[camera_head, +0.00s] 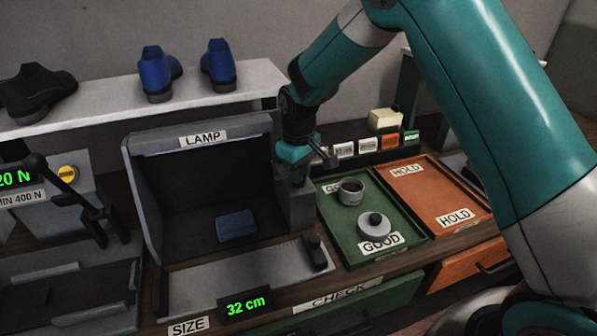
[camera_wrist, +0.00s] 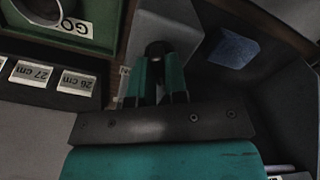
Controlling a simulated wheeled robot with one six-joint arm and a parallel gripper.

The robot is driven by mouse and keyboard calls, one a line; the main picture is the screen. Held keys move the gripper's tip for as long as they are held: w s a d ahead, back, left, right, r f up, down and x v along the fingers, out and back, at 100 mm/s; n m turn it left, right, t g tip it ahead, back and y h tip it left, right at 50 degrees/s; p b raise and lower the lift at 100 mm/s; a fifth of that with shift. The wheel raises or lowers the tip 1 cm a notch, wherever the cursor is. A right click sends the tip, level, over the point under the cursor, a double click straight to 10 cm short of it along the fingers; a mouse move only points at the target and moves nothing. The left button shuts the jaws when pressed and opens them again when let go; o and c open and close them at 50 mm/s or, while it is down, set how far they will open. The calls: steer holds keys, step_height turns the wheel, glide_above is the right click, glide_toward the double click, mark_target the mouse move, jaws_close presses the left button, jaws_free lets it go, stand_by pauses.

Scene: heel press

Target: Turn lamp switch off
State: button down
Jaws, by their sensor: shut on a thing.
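The lamp booth (camera_head: 200,170) is a grey box with a sign reading LAMP on its top edge. Its inside looks dark. A grey block (camera_head: 296,205) stands at the booth's right side, and it also shows in the wrist view (camera_wrist: 178,25). My gripper (camera_head: 300,178) is over this block. In the wrist view its fingertips (camera_wrist: 158,62) are shut on a small dark knob (camera_wrist: 156,50) on the block, which looks like the lamp switch. The fingers hide part of the knob, so its position cannot be read.
A blue block (camera_head: 236,225) lies inside the booth. To the right are a green GOOD tray (camera_head: 345,252) holding two round items and an orange HOLD tray (camera_head: 430,185). A shelf (camera_head: 110,115) with shoes runs behind. A size gauge (camera_head: 205,290) reads 32 cm in front.

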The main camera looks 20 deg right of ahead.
steer(key=shift+w+a+r, duration=0.1)
steer(key=c, duration=1.1)
jaws_free()
steer(key=shift+c, duration=0.2)
step_height(320, 180, up, 17)
steer(key=b, duration=0.3)
steer(key=shift+r, duration=0.2)
steer(key=s+a+f+y, duration=0.1)
steer(key=s+a+y, duration=0.1)
steer(key=s, duration=1.3)
steer(key=s+a+f+y, duration=0.2)
steer(key=s, duration=1.4)
steer(key=shift+s+a+n, duration=0.2)
steer(key=shift+n, duration=0.2)
